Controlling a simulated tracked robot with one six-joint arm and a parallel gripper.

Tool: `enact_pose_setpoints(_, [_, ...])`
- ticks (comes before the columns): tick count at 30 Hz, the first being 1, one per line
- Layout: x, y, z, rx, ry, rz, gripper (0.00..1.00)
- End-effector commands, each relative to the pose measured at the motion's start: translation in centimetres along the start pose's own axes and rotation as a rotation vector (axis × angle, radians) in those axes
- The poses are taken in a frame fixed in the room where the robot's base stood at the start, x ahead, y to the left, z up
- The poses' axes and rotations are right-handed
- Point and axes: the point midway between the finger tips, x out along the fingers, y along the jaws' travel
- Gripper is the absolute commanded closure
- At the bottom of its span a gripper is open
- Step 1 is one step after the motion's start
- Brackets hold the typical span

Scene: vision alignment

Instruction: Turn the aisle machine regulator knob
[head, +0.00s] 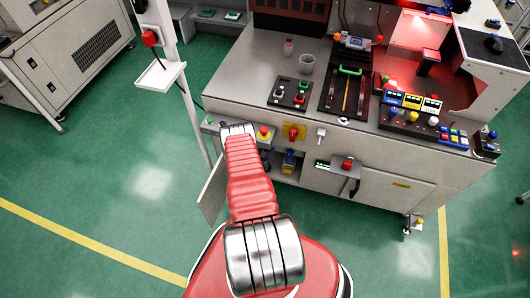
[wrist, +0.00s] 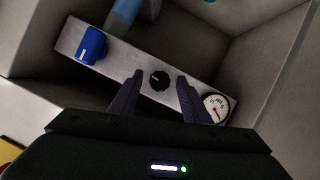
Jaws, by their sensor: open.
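In the wrist view, a metal plate (wrist: 117,61) inside a recess carries a small round black knob (wrist: 160,80), a larger blue knob (wrist: 91,46) at its upper left and a white dial gauge (wrist: 216,107) at its lower right. I take the black knob, nearest the gauge, as the regulator knob. My gripper (wrist: 160,75) is open, with one dark finger on each side of the black knob in the picture. I cannot tell how far the fingertips are from it. In the head view my red arm reaches the machine's front left and its gripper is not clearly visible.
The recess walls (wrist: 270,60) stand close around the plate, and a blue cylinder (wrist: 124,14) is above it. In the head view, the machine bench (head: 245,75) holds button boxes and a cup (head: 307,64). A post with a white shelf (head: 161,75) stands at left. Green floor is open in front.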

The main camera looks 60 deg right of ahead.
Motion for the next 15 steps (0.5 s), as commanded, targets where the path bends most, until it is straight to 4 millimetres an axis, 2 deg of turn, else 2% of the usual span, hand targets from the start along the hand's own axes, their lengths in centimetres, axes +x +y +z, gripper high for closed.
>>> enact_pose_setpoints(3, [-0.02, 0.01, 0.01, 0.000, 0.000, 0.000, 0.58])
enact_pose_setpoints(15, [-0.02, 0.02, 0.01, 0.000, 0.000, 0.000, 0.86])
